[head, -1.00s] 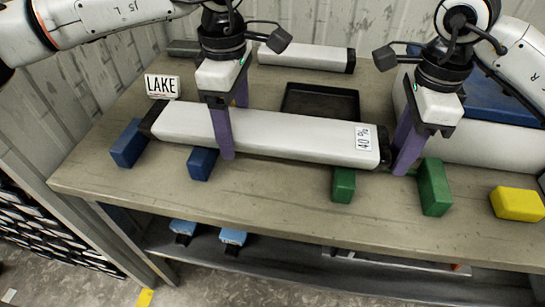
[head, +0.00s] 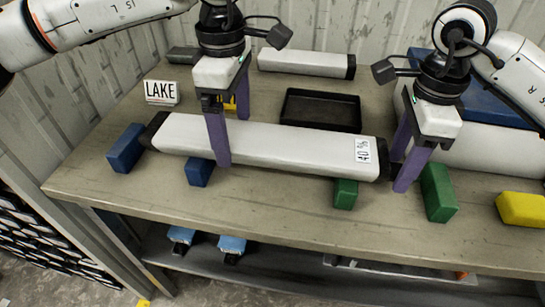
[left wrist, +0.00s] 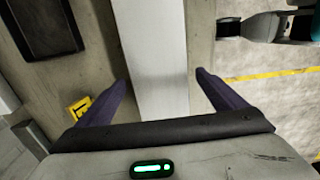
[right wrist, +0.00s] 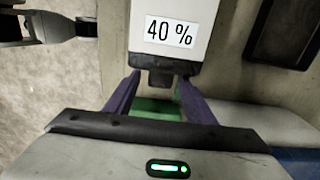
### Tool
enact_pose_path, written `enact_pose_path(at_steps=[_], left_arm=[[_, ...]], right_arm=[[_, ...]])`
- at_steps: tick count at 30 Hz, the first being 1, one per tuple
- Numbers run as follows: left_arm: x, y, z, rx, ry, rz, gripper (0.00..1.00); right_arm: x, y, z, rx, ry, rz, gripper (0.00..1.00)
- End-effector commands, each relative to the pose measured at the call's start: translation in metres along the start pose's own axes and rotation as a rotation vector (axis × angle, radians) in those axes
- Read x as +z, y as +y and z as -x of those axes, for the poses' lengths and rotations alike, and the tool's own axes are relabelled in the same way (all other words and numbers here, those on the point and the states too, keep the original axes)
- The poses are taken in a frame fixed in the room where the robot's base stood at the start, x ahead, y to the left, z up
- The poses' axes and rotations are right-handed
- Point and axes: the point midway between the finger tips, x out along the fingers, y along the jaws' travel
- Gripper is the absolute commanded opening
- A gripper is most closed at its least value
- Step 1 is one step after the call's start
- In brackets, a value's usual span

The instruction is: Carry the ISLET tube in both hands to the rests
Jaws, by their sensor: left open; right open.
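A long pale grey tube (head: 270,143) with black end caps and a "40 %" label lies across the front of the table. The name ISLET is not readable on it. It overlaps a small blue block (head: 200,173) and a small green block (head: 345,193), apparently resting on them. My left gripper (head: 231,138) is open, its purple fingers astride the tube's left half; the left wrist view shows the tube (left wrist: 155,50) between them. My right gripper (head: 399,170) is open around the right end cap, which shows in the right wrist view (right wrist: 160,66).
A larger blue block (head: 125,148) and larger green block (head: 438,193) stand beyond the tube's ends. A yellow block (head: 522,209) is at right. Behind are a LAKE sign (head: 161,92), a black tray (head: 320,110) and another tube (head: 300,61). The front strip is clear.

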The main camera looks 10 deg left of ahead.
Motion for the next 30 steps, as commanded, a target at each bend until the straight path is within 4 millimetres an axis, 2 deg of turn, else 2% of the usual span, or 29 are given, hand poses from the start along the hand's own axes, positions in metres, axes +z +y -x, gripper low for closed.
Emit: enact_pose_path(at_steps=[6,13,20,23,30], left_arm=[[0.001,0.001,0.050,0.005,-0.002,0.000,0.90],[0.001,0.001,0.086,0.003,-0.001,0.001,0.90],[0.000,0.000,0.097,0.001,-0.001,0.000,0.90],[0.000,0.000,0.097,0.001,-0.001,0.000,0.90],[0.000,0.000,0.097,0.001,-0.001,0.000,0.90]], right_arm=[[0.000,0.000,0.000,0.000,0.000,-0.001,0.50],[0.000,0.000,0.000,0.000,0.000,-0.001,0.50],[0.000,-0.001,0.009,-0.002,-0.001,-0.001,0.50],[0.000,-0.001,0.024,-0.005,-0.001,-0.001,0.50],[0.000,-0.001,0.077,-0.005,-0.001,-0.001,0.50]])
